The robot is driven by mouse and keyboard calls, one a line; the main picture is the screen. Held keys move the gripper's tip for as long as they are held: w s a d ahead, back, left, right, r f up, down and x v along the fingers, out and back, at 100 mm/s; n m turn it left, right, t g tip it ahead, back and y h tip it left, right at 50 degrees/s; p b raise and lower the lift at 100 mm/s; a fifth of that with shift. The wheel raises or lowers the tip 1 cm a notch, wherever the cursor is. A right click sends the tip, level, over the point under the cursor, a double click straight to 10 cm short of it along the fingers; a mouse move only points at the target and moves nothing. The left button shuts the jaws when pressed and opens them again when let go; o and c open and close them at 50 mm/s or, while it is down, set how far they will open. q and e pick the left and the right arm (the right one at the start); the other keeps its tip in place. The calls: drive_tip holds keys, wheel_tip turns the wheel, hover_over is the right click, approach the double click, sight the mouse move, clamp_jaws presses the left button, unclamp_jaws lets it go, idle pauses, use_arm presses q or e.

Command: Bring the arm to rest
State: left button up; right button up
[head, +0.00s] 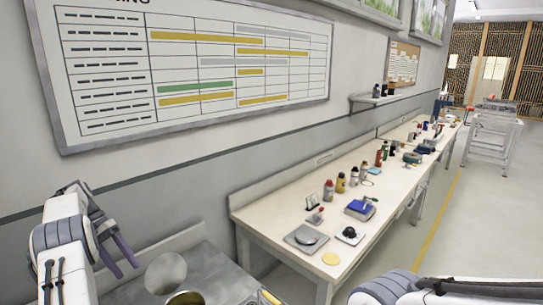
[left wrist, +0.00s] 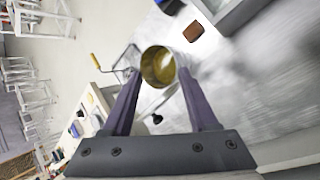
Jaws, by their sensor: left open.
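My left gripper (head: 122,256) is at the lower left of the head view, raised above a grey metal work surface (head: 222,272). Its two dark purple fingers are apart, and nothing is held between them. In the left wrist view the gripper (left wrist: 163,92) points toward a round metal pot (left wrist: 158,66) with a yellowish inside, which lies beyond the fingertips. The pot's rim (head: 185,298) shows at the bottom edge of the head view. Part of my right arm shows at the lower right of the head view; its gripper is out of view.
A brown block (left wrist: 193,32) lies near the pot. The floor right of the bench is clear up to a white cart (head: 492,133).

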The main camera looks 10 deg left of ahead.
use_arm(q)
drive_tip(key=w+d+r+m+g+y, duration=0.1)
drive_tip(key=w+d+r, duration=0.15)
drive_tip(key=d, duration=0.45)
drive_tip(key=w+d+r+m+y, duration=0.1)
drive_tip(key=w+d+r, duration=0.15)
drive_tip(key=d, duration=0.45)
drive_tip(key=s+d+r+m+y, duration=0.1)
drive_tip(key=d+r, duration=0.1)
drive_tip(key=d, duration=0.7)
drive_tip(key=s+d+r+m+y, duration=0.1)
drive_tip(key=s+d+r+y, duration=0.1)
drive_tip(key=d, duration=0.6)
drive_tip(key=s+d+m+t+y, duration=0.1)
drive_tip(key=s+d+m, duration=0.2)
drive_tip(key=s+d, duration=0.85)
drive_tip(key=s+d+f+m+t, duration=0.1)
drive_tip(key=s, duration=0.6)
drive_tip(key=s+d+f+m, duration=0.1)
drive_tip(key=s+f+m, duration=0.1)
drive_tip(key=s, duration=0.5)
drive_tip(key=shift+s+f+m+t, duration=0.15)
drive_tip(key=shift+s+m+t, duration=0.15)
drive_tip(key=shift+t, duration=0.1)
drive_tip(key=shift+d, duration=0.1)
